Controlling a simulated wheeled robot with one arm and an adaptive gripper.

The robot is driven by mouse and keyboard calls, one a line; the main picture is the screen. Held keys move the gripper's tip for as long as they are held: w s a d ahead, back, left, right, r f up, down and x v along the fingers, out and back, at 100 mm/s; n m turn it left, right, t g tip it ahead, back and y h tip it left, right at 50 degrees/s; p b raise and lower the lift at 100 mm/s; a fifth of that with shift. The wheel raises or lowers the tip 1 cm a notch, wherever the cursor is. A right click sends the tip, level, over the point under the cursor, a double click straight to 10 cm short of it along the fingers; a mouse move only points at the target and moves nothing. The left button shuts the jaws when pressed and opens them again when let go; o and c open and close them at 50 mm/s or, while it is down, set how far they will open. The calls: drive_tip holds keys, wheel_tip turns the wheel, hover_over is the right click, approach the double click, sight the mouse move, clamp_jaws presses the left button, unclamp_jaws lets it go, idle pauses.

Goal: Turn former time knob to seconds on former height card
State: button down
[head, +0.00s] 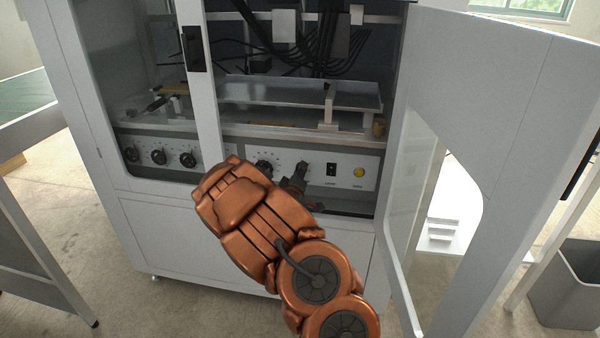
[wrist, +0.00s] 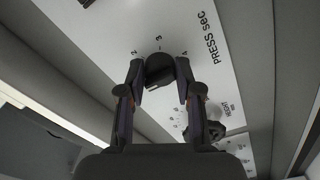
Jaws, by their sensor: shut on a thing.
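My gripper (wrist: 159,76) is shut on a round black knob (wrist: 158,66) on the white control panel. The numbers 2, 3 and 4 show around this knob, with the label "PRESS sec" beside it; I cannot make out where its pointer stands. In the head view my gripper (head: 293,184) is at the right part of the panel (head: 345,184), and my arm hides some of that panel. I cannot make out a height card with readable writing in either view.
Another knob (head: 264,167) is just left of my gripper. A black switch (head: 331,169) and a yellow button (head: 359,172) are to the right. Several knobs sit on the left panel. The open door (head: 480,110) stands at the right, with a grey bin (head: 566,290) beyond.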

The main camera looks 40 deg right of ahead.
idle(0.4)
drive_tip(key=c, duration=0.8)
unclamp_jaws()
drive_tip(key=shift+v, duration=3.75)
